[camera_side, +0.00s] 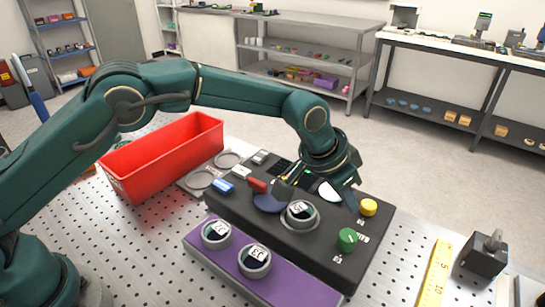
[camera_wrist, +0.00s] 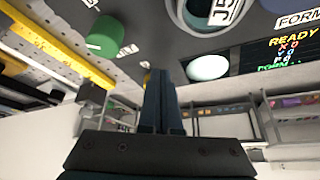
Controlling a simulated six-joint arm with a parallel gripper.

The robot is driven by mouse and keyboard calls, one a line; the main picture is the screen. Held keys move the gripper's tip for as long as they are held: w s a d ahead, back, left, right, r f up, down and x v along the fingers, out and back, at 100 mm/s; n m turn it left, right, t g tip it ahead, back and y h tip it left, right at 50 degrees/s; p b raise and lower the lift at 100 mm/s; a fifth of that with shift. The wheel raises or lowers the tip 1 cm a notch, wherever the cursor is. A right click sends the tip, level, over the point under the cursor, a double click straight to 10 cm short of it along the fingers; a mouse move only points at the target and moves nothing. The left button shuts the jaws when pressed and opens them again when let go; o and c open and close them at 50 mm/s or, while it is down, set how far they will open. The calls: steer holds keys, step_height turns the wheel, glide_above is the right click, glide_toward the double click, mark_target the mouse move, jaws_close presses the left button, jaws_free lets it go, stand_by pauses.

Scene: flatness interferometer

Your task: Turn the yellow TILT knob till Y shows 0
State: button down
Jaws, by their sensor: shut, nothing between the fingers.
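The yellow TILT knob (camera_side: 368,207) stands near the right end of the black instrument's top. My gripper (camera_side: 353,207) is shut and empty, its fingertips close to the left of this knob; I cannot tell whether they touch. In the wrist view my shut fingers (camera_wrist: 160,85) cover most of a small yellow patch, probably the knob. The green knob (camera_side: 347,240) is nearer the camera and also shows in the wrist view (camera_wrist: 105,36). The instrument's display (camera_wrist: 290,48) reads READY and X 0; the Y line seems to show 0, but it is small and blurred.
A ringed round part (camera_side: 300,215) sits on the instrument. Two similar parts (camera_side: 216,232) (camera_side: 254,260) stand on a purple rack (camera_side: 205,258) in front. A red bin (camera_side: 165,160) is at left. A yellow ruler (camera_side: 435,275) and a dark block (camera_side: 484,257) lie to the right.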

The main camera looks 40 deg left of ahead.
steer(key=shift+r, duration=2.8)
steer(key=shift+d+r, duration=0.1)
steer(key=shift+s+d+f, duration=0.1)
steer(key=shift+d+f, duration=0.1)
steer(key=shift+f, duration=1.35)
steer(key=shift+s+d+f, duration=0.1)
steer(key=shift+d+f, duration=0.05)
steer(key=shift+f, duration=1.4)
steer(key=shift+w+d, duration=0.15)
steer(key=shift+w, duration=0.15)
steer(key=shift+s+a+r, duration=0.1)
steer(key=shift+s+a, duration=0.2)
